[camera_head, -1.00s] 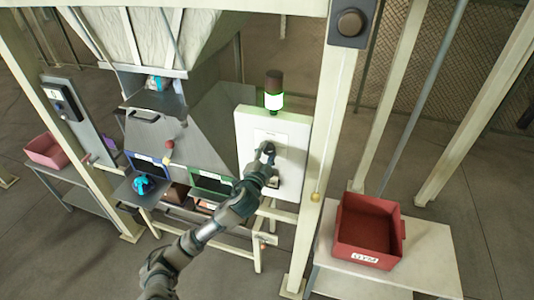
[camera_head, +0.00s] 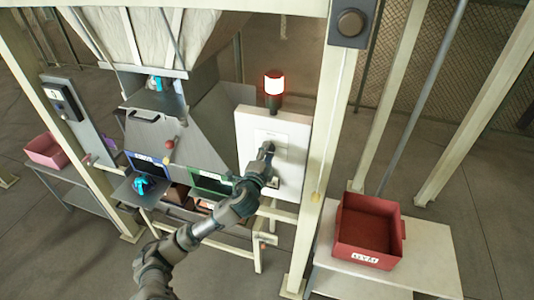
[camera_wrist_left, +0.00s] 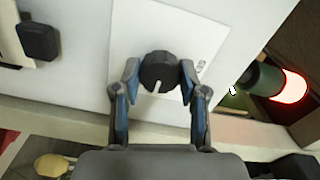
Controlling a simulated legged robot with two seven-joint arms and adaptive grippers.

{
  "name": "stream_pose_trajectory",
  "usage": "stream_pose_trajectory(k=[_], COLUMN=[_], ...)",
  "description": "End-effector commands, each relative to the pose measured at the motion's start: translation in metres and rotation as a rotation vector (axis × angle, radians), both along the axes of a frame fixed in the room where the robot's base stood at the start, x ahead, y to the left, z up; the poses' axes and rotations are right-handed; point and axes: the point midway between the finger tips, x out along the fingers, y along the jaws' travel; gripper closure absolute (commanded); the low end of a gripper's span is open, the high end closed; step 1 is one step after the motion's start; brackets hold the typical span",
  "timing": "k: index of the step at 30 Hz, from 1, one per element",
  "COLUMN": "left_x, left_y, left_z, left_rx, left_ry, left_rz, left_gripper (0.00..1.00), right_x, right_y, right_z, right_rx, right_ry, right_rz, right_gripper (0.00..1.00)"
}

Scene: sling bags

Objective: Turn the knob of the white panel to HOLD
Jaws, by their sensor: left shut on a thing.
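The white panel (camera_head: 247,122) stands upright at the middle right of the head view, with a lamp (camera_head: 274,86) on top that glows red. My left gripper (camera_head: 267,150) is at the panel's face and hides the knob in the head view. In the left wrist view, the black round knob (camera_wrist_left: 158,68) sits between the two fingers of my left gripper (camera_wrist_left: 160,74), which is shut on it. A white pointer line on the knob aims toward the gripper's palm. Small print right of the knob is unreadable. My right gripper is out of view.
A red bin (camera_head: 368,230) sits on a pale table (camera_head: 432,250). A metal hopper (camera_head: 150,130) is left of the panel.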

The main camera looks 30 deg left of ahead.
Motion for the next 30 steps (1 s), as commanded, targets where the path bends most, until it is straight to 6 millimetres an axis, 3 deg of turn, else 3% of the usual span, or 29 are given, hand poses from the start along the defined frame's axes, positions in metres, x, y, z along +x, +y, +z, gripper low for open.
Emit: stream_pose_trajectory(k=[5, 6, 9, 20, 30], left_x=[0.0, 0.0, 0.0, -0.005, -0.058], left_y=[0.0, 0.0, 0.0, -0.002, -0.014], left_z=[-0.005, -0.005, -0.005, -0.001, -0.005], left_rx=[-0.001, -0.001, -0.001, -0.001, -0.003], left_ry=[0.011, 0.011, 0.01, 0.003, 0.007], left_rz=[0.001, 0.001, 0.0, -0.001, -0.002], left_gripper=[0.93, 0.55, 0.33, 0.33, 0.33], right_x=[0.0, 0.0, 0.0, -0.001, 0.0], right_y=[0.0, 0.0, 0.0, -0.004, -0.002], right_z=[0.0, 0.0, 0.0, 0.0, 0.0], right_rx=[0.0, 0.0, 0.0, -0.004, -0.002], right_ry=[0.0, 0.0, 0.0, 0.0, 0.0], right_rz=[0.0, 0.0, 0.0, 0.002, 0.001], right_gripper=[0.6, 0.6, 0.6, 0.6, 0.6])
